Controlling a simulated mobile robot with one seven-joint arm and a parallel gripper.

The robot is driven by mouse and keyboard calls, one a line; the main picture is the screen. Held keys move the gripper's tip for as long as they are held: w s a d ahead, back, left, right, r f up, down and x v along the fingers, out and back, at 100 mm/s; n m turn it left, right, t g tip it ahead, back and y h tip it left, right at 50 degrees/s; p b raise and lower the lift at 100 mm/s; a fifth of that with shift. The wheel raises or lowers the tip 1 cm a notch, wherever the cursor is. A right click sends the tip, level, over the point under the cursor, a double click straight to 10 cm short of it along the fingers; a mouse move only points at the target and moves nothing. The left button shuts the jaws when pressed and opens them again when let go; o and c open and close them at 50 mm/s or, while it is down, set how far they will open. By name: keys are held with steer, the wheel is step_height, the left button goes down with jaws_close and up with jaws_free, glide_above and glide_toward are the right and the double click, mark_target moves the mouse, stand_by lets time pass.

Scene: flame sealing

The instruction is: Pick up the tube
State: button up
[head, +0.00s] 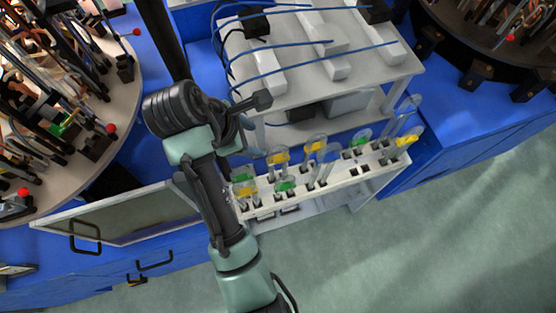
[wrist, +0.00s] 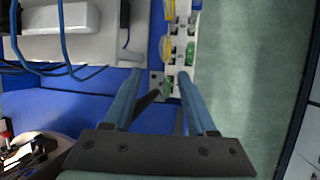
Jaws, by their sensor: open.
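Several clear, round-topped tubes with yellow or green parts stand in a white slotted rack, including a yellow one (head: 315,147) near its middle and a green one (head: 285,186) toward its left end. Which one is the task's tube I cannot tell. The rack (head: 335,181) runs along the front of a white bench unit. My gripper (head: 264,99) is above and behind the rack's left end, apart from the tubes. In the wrist view my gripper (wrist: 160,78) is open with nothing between its fingers, and a yellow tube (wrist: 167,48) shows beyond them.
A white table with blue cables (head: 330,60) stands behind the rack. Round carousels full of tools (head: 115,110) stand left and at the upper right. A framed panel (head: 125,215) stands left of my arm. Open green floor (head: 450,240) lies in front.

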mark_target(274, 150)
steer(key=p+x, duration=0.1)
steer(key=x, duration=0.3)
steer(key=p+x, duration=0.1)
steer(key=x, duration=0.3)
steer(key=p+x, duration=0.1)
steer(key=x, duration=0.4)
steer(key=shift+s+d+f, duration=0.1)
steer(key=shift+s+d, duration=0.05)
steer(key=shift+s, duration=0.2)
jaws_close()
stand_by(0.9)
